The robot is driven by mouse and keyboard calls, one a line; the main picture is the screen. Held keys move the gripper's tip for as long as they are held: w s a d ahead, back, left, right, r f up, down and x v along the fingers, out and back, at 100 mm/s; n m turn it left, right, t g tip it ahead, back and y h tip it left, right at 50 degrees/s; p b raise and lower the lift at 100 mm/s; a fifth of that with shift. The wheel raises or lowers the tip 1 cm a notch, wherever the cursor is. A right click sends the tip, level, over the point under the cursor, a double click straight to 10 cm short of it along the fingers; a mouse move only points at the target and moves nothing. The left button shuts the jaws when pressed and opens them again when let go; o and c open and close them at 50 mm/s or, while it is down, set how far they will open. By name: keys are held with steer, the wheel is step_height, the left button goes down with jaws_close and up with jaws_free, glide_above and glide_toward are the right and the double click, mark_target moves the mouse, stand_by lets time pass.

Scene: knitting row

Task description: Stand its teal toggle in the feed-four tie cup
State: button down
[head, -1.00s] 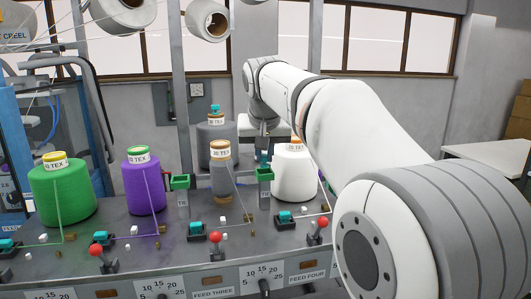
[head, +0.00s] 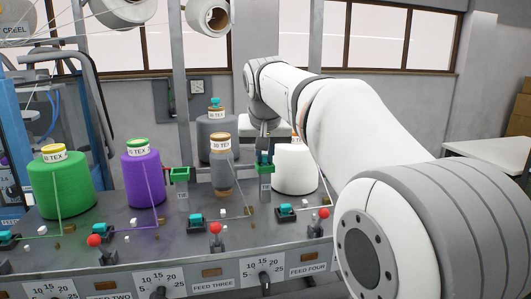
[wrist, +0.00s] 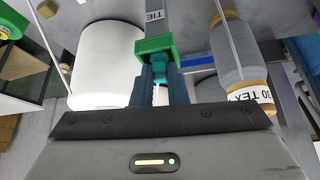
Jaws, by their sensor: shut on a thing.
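My gripper (head: 263,155) points down at the green tie cup (head: 265,171) on its grey post, beside the white cone. In the wrist view, my gripper (wrist: 163,84) has its two dark fingers shut on a small teal toggle (wrist: 160,66). The toggle shows against the opening of the green cup (wrist: 153,46), whose post carries a label starting TIE. The toggle's far end is hidden, so I cannot tell whether it is inside the cup or just above it.
A white cone (head: 294,172) stands close right of the cup, and a grey cone (head: 222,170) left of it. Another green cup (head: 180,175) stands farther left. Red-knobbed levers (head: 215,228) and teal-topped blocks (head: 285,209) line the bench front.

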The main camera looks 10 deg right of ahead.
steer(key=c, duration=1.4)
jaws_free()
steer(key=shift+o, duration=0.2)
steer(key=v, duration=0.7)
steer(key=shift+s+r, duration=0.2)
steer(key=shift+r, duration=0.1)
